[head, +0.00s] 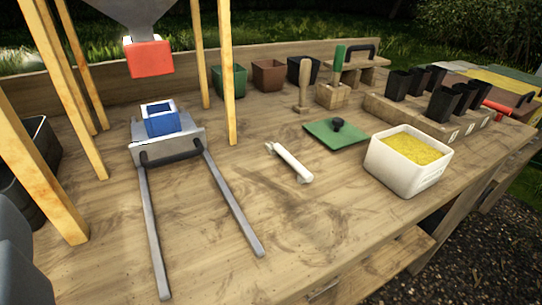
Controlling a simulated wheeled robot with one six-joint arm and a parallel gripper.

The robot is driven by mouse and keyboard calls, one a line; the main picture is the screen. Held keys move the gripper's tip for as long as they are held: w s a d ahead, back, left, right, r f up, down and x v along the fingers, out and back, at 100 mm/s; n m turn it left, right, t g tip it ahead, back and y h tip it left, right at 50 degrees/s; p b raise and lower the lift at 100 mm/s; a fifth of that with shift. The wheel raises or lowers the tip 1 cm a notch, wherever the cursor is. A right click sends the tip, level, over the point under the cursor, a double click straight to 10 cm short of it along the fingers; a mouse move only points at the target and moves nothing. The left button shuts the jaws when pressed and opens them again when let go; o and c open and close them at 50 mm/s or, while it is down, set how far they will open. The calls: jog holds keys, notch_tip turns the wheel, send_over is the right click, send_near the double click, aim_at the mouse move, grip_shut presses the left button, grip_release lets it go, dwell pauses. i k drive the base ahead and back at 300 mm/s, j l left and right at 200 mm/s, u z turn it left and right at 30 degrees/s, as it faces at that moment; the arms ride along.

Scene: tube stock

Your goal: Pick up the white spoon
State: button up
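A short white rod-like object (289,162) lies on the wooden bench near the middle of the head view. It is the only thing here that could be the white spoon, but I cannot make out a spoon bowl on it. It lies at a slant, its far end to the left and its near end to the right, with bare wood around it. My gripper's fingers do not show. A smooth dark grey shape is cut off at the lower left edge, and I cannot tell what it is.
A white tub (387,171) of yellow grains and a green plate (322,137) with a black knob stand right of the rod. Left are a metal stand (196,143) with long rails, a blue box (162,123), a red-tipped hopper (148,59) and wooden posts. Pots stand behind.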

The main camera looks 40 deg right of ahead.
aim_at(304, 176)
jog(key=z, duration=1.05)
